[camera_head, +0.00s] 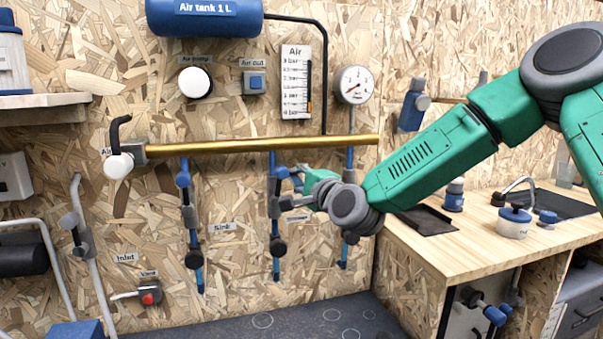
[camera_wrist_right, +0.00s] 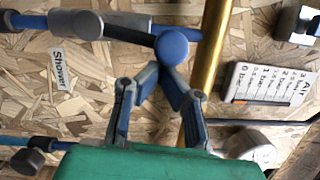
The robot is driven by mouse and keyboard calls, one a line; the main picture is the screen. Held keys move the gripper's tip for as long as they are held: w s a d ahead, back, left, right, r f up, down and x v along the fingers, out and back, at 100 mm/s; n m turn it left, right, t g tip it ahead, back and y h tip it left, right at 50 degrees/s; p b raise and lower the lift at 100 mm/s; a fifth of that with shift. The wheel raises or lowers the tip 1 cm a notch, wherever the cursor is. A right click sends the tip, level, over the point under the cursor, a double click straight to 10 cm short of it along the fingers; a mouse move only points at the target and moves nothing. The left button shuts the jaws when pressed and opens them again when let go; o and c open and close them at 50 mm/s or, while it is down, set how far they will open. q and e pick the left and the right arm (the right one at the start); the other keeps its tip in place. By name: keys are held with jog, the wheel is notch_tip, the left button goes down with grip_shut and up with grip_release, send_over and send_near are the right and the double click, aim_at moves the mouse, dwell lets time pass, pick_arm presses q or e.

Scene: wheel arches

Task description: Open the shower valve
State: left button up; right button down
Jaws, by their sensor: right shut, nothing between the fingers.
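The shower valve shows in the wrist view as a dark lever (camera_wrist_right: 128,34) with a round blue knob (camera_wrist_right: 172,47) at its end, on the blue pipe by the label "Shower" (camera_wrist_right: 62,70). In the head view it sits on the middle blue pipe, with its grey body (camera_head: 274,207) below the blue knob (camera_head: 281,173). The lever lies nearly along the pipe, knob toward the brass pipe. My right gripper (camera_wrist_right: 160,73) is shut and empty, its fingertips right at the knob; I cannot tell whether they touch. It also shows in the head view (camera_head: 290,181). My left gripper is not in view.
A brass pipe (camera_head: 260,145) runs across the wall just above. The sink valve (camera_head: 189,215) is on the pipe to the left. A pressure gauge (camera_head: 354,85) hangs above right. A wooden counter (camera_head: 470,240) stands at right, under my right arm.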

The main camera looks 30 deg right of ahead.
jog(key=shift+w+a+r+n+p, duration=0.1)
jog(key=shift+a+r+n+p, duration=0.15)
jog(key=shift+a+n+p, duration=0.35)
jog(key=shift+d, duration=0.1)
dwell(0.3)
